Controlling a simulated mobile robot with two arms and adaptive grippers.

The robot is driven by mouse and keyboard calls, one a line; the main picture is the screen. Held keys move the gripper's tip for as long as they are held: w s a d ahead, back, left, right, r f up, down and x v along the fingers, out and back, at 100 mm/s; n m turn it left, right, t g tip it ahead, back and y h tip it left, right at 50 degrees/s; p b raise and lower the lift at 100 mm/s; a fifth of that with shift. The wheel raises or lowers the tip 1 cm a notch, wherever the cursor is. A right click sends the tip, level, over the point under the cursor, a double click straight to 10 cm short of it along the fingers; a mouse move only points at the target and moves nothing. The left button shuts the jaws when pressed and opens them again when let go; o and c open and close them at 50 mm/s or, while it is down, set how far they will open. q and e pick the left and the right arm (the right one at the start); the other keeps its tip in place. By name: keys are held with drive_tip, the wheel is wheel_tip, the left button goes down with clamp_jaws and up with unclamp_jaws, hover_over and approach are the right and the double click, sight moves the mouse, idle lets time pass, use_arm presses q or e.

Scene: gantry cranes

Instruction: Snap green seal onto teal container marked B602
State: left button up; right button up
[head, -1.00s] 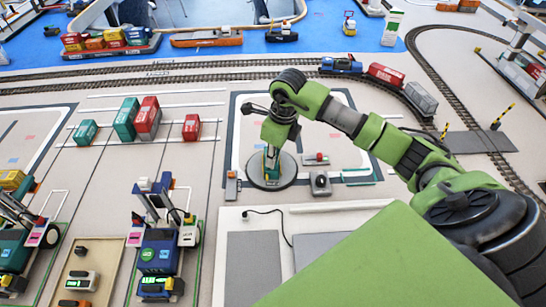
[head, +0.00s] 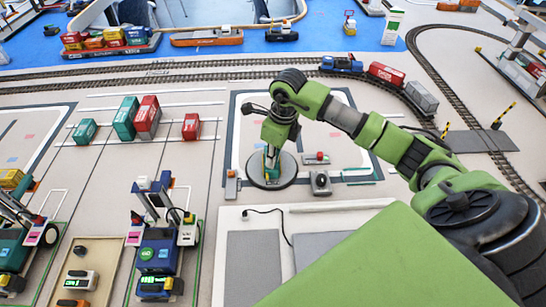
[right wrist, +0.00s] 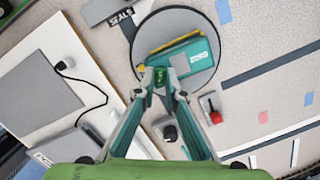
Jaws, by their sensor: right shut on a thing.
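The teal container (right wrist: 195,62) lies on a round grey disc (right wrist: 142,22) in the right wrist view. It has a white label that reads upside down, seemingly B602, and a yellow strip along one edge. My right gripper (right wrist: 161,84) is shut on a small green seal (right wrist: 161,77), right at the container's near end. I cannot tell whether the seal touches the container. In the head view my right gripper (head: 272,150) points down over the disc (head: 284,175), and the container is mostly hidden. My left gripper is not in view.
A red switch (right wrist: 210,107) and a dark knob (right wrist: 170,133) sit beside the disc. A white panel with grey pads (head: 253,265) lies nearer. Several containers (head: 147,120) stand to the left, with wheeled machines (head: 160,245) in front of them. Train tracks run behind.

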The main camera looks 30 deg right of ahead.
drive_tip(key=shift+f, duration=0.2)
drive_tip(key=o, duration=1.3)
drive_tip(key=shift+r+p, duration=2.1)
drive_tip(key=shift+r, duration=1.45)
